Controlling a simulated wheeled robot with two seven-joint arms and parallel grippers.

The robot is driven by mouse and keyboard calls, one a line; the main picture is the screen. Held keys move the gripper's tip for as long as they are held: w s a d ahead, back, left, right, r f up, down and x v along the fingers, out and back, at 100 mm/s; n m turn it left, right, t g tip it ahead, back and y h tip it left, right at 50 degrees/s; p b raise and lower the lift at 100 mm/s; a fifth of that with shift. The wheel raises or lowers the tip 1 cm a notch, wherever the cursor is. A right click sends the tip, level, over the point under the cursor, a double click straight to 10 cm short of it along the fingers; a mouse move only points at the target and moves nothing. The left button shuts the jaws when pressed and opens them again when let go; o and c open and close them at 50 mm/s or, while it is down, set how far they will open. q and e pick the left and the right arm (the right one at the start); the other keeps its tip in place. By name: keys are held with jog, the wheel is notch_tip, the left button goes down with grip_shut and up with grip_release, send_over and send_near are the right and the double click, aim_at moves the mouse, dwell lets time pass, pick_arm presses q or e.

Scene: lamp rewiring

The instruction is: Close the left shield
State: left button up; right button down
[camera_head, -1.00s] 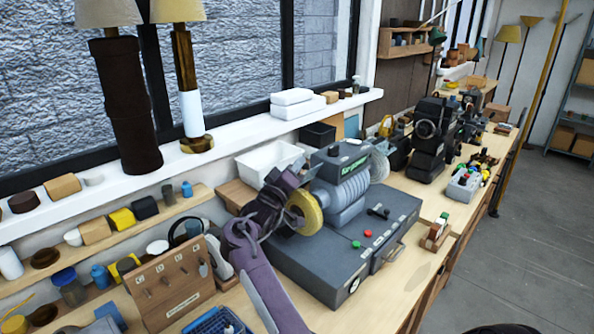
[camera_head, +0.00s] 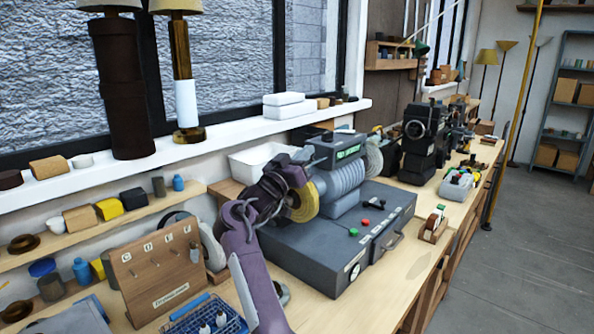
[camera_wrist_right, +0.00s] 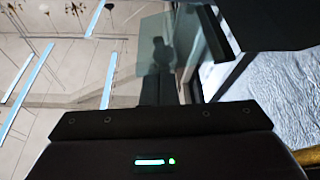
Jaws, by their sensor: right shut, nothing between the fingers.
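The grinding machine (camera_head: 345,190) stands on the workbench with a yellow wheel (camera_head: 303,203) on its left side and a pale wheel (camera_head: 373,160) on its right. My right arm reaches up from the bottom, and my right gripper (camera_head: 298,165) is at the upper left of the yellow wheel. It is shut and holds nothing. The left shield cannot be made out clearly in the head view, as my dark wrist covers that area. In the right wrist view, a tinted see-through panel (camera_wrist_right: 157,45), possibly the shield, stands beyond my gripper (camera_wrist_right: 160,88). Contact cannot be told.
A wooden tool board (camera_head: 160,275) and a blue wire basket (camera_head: 205,318) are left of my arm. A white bin (camera_head: 252,160) is behind the machine. Lamps stand on the windowsill (camera_head: 235,138).

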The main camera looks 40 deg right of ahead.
jog(key=f+m+g+b, duration=0.1)
jog(key=m+b, duration=0.1)
jog(key=s+f+m+g+b, duration=0.1)
jog(key=m+b, duration=0.1)
jog(key=m+g+b, duration=0.1)
jog(key=m, duration=0.1)
jog(key=shift+s+d+f+b, duration=0.15)
jog(key=shift+d+f+b, duration=0.15)
jog(key=shift+f+b, duration=0.1)
jog(key=shift+s+f+m+g+b, duration=0.2)
jog(key=shift+m+g+b, duration=0.4)
jog(key=shift+m, duration=0.4)
jog(key=shift+s+f+b, duration=0.1)
jog(key=shift+f+b, duration=0.15)
jog(key=shift+b, duration=0.2)
jog(key=shift+d+r+p, duration=0.1)
jog(key=shift+r+p, duration=0.35)
jog(key=shift+r, duration=0.1)
notch_tip(320, 180, up, 3)
jog(key=s+p, duration=0.1)
jog(key=p, duration=0.2)
jog(key=b, duration=0.4)
send_near(311, 164)
jog(key=shift+s+d+r, duration=0.1)
jog(key=shift+s+r, duration=0.2)
jog(key=shift+r, duration=0.25)
jog(key=shift+s+d+r, duration=0.1)
jog(key=shift+s+r, duration=0.15)
jog(key=shift+r, duration=0.35)
